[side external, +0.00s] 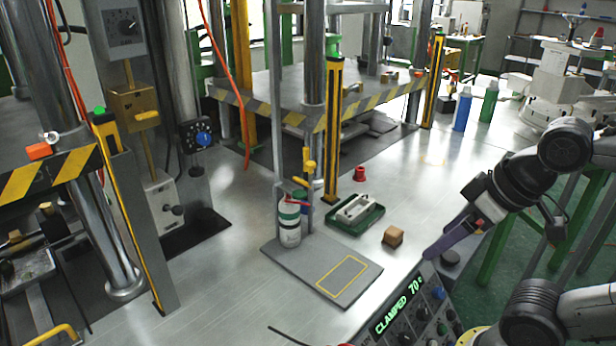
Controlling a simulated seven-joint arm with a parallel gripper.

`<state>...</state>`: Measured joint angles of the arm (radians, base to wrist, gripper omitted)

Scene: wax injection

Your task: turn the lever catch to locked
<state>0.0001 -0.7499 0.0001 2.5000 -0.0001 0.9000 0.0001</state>
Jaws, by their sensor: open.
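I cannot tell for certain which part is the lever catch. A brass-coloured box (130,104) on the post at left has a short yellow lever (147,117) sticking out to its right. Another yellow lever-like part (309,166) stands on the metal stand behind the white canister. My gripper (430,254) has purple fingers and is at right, near the control console. It points down and left, far from both yellow parts. It holds nothing that I can see. The gap between the fingers is hard to see from this side.
The console (405,310) reads "CLAMPED 70". A grey plate with a yellow outline (295,277), a wooden block (393,237), a green tray (367,222) and a red part (360,174) lie on the metal bench. Striped posts and a press (333,130) stand behind.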

